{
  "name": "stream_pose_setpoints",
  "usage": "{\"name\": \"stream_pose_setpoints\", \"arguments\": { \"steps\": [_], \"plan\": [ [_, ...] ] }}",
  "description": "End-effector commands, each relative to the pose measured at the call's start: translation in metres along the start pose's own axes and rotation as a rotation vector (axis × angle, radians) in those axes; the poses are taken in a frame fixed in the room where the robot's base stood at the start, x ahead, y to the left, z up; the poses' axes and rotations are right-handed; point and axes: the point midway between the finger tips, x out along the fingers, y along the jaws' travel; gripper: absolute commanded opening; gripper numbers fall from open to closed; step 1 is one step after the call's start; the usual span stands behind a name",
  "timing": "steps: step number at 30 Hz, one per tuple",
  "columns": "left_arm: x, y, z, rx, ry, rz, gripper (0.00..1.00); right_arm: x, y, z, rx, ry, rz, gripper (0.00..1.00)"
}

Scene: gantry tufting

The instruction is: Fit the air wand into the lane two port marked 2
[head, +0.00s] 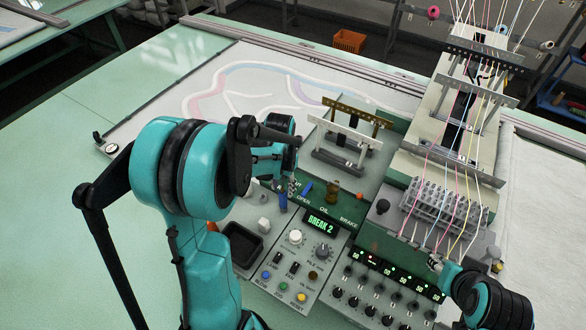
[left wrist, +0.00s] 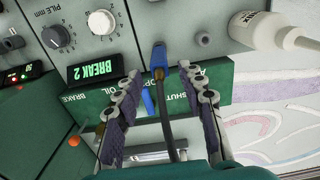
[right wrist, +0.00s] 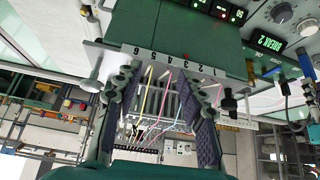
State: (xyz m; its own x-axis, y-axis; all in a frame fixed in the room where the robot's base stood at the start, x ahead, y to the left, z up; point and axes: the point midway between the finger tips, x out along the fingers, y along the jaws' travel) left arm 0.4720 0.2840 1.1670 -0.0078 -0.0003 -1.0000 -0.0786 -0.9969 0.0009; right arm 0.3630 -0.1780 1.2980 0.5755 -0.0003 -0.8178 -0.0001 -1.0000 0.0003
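The air wand (left wrist: 160,60), a blue piece with a dark hose, stands on the console in the left wrist view. It also shows in the head view (head: 283,201) and at the right wrist view's edge (right wrist: 305,64). My left gripper (left wrist: 163,76) is open, with the wand between its spread fingers and no clear contact. The port plate in the right wrist view carries numbers 1 to 6; the port marked 2 (right wrist: 200,69) is near its right end. My right gripper (right wrist: 162,92) is open in front of the plate, with strands showing between its fingers.
The console display (head: 321,222) reads BREAK 2. A blue lever (head: 306,188) stands close to the wand. A black tray (head: 241,244), knobs and buttons lie nearby. Coloured yarns (head: 463,150) run above the port area.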

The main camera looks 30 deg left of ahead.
Motion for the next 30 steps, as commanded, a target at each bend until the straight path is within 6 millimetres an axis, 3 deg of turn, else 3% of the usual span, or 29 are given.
{"name": "stream_pose_setpoints", "arguments": {
  "steps": [8,24,30],
  "plan": [
    [0.008,0.000,0.001,0.000,0.000,0.000,0.40,0.005,0.000,0.004,0.000,-0.001,0.000,0.40],
    [0.082,0.000,0.001,0.000,0.000,0.000,0.40,0.052,0.000,0.038,0.000,0.000,0.000,0.40],
    [0.091,0.000,0.000,0.000,0.000,0.000,0.40,0.059,0.000,0.043,0.000,0.000,0.000,0.40]
  ]
}}
